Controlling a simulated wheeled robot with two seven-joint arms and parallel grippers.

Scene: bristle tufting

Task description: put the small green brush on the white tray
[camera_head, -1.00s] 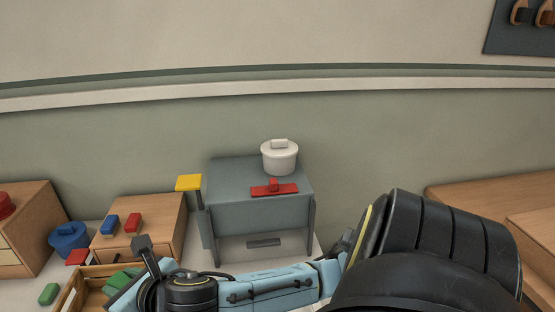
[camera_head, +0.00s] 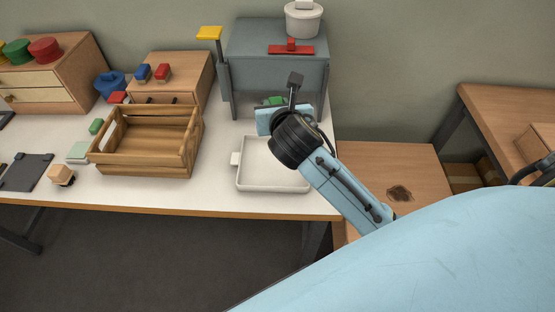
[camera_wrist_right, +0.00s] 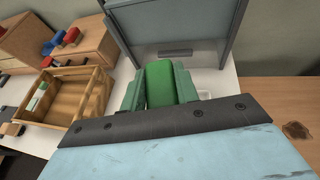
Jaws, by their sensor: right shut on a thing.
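The small green brush (camera_wrist_right: 160,84) is between the two green fingers of my right gripper (camera_wrist_right: 158,88) in the right wrist view. In the head view the right gripper (camera_head: 274,104) is shut on the brush, of which only a bit of green shows; the wrist hides the rest. The white tray (camera_head: 272,187) lies on the table near its right front edge, with a tab on its left side. The gripper holds the brush above the tray's back edge, in front of the grey cabinet. My left gripper is not in view.
The grey cabinet (camera_head: 275,65) stands just behind the tray. An open wooden crate (camera_head: 145,166) stands to the left and looks empty. A small green block (camera_head: 97,126) lies left of the crate. The wooden table (camera_head: 385,165) at right has clear room.

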